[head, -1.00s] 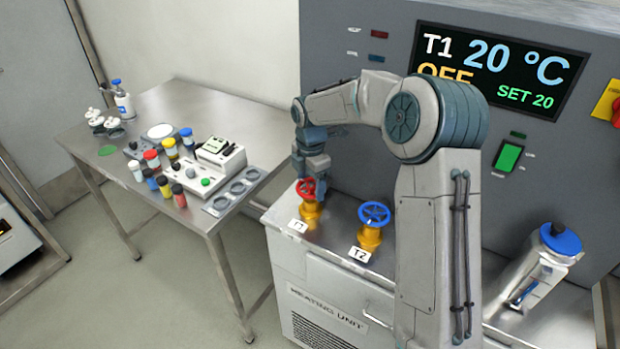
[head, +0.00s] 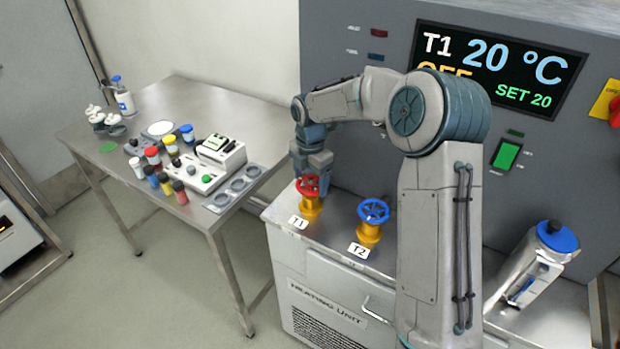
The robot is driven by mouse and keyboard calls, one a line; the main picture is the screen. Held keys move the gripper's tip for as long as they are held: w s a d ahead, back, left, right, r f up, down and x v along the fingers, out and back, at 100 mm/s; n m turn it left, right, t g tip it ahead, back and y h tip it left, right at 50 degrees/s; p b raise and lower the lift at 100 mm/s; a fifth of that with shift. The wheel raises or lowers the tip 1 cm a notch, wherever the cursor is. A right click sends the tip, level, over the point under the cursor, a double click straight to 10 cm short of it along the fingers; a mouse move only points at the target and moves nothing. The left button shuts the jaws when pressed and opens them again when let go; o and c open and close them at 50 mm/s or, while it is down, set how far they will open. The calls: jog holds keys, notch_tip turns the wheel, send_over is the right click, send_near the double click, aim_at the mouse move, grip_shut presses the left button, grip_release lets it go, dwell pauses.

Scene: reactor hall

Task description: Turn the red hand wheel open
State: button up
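The red hand wheel (head: 308,186) sits on a yellow valve body on the metal top of the heating unit, behind the label T1 (head: 298,222). My gripper (head: 311,172) points down right at the wheel, over its far side. The fingertips are small and partly hidden at the wheel, so I cannot tell whether they are open, shut or touching the rim. A display (head: 490,68) on the grey panel reads T1 20 °C, OFF, SET 20.
A blue hand wheel (head: 373,211) on a yellow valve, labelled T2 (head: 358,250), stands close to the right. A steel table (head: 190,96) with bottles, capped vials and a small device is at left. A blue-lidded metal vessel (head: 535,268) stands at right.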

jog(key=o, duration=0.3)
jog(key=shift+w+r, duration=0.1)
jog(key=shift+r, duration=0.1)
jog(key=shift+o, duration=0.2)
jog(key=shift+f, duration=0.1)
